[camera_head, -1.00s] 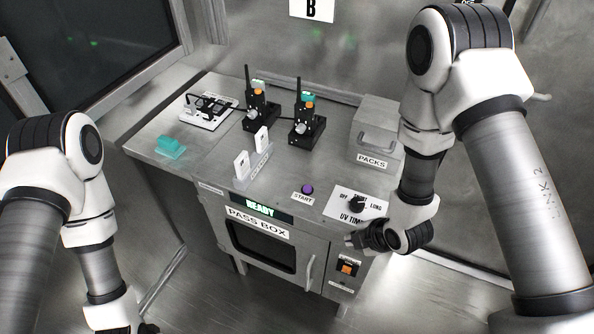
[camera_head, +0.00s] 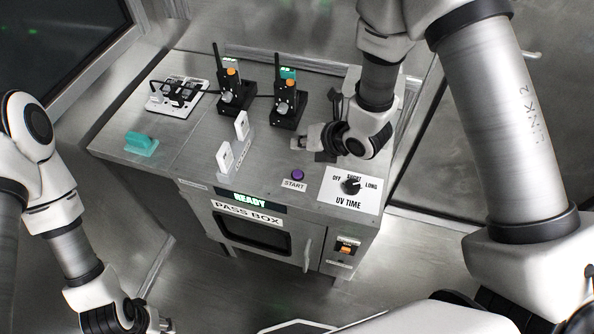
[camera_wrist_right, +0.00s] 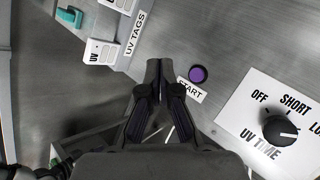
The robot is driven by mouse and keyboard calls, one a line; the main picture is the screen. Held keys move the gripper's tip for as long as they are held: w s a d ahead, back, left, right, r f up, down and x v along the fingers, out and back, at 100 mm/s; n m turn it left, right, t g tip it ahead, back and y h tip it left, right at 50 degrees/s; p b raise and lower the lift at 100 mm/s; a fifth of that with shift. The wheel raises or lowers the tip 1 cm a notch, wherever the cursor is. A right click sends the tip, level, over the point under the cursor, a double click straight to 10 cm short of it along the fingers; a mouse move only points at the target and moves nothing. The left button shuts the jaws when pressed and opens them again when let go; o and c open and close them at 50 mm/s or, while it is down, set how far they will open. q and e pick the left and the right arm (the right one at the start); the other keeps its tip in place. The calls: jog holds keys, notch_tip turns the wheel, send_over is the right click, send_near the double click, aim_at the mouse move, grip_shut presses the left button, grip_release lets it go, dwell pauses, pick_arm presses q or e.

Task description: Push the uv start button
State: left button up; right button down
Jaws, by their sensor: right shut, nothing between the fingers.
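The purple start button (camera_head: 297,174) sits on the metal counter top above its START label (camera_head: 293,185). It also shows in the right wrist view (camera_wrist_right: 198,74), just right of my fingertips. My right gripper (camera_head: 305,137) is shut and empty above the counter, behind the button in the head view. In the right wrist view its closed fingertips (camera_wrist_right: 159,68) appear left of the button, apart from it in the picture. My left gripper (camera_head: 160,326) is at the bottom left, low and away from the counter; its fingers are mostly cut off by the frame edge.
The UV TIME dial (camera_head: 350,186) is right of the button. White UV tags (camera_head: 224,157) stand in a holder to its left. Two radios (camera_head: 288,103) stand behind. A teal block (camera_head: 141,143) lies at left.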

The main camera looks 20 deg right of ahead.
aim_at(300, 174)
notch_tip(300, 174, down, 8)
jog(key=b, duration=0.5)
jog(key=shift+w+b, duration=0.1)
jog(key=shift+b, duration=0.2)
jog(key=shift+f+b, duration=0.35)
jog(key=shift+f, duration=0.05)
jog(key=shift+f, duration=0.1)
dwell(0.5)
jog(key=shift+f+b, duration=0.3)
jog(key=shift+b, duration=0.2)
jog(key=shift+f+b, duration=0.5)
jog(key=shift+b, duration=0.1)
dwell(0.4)
dwell(0.3)
jog(key=shift+r+p, duration=0.55)
jog(key=shift+r, duration=0.4)
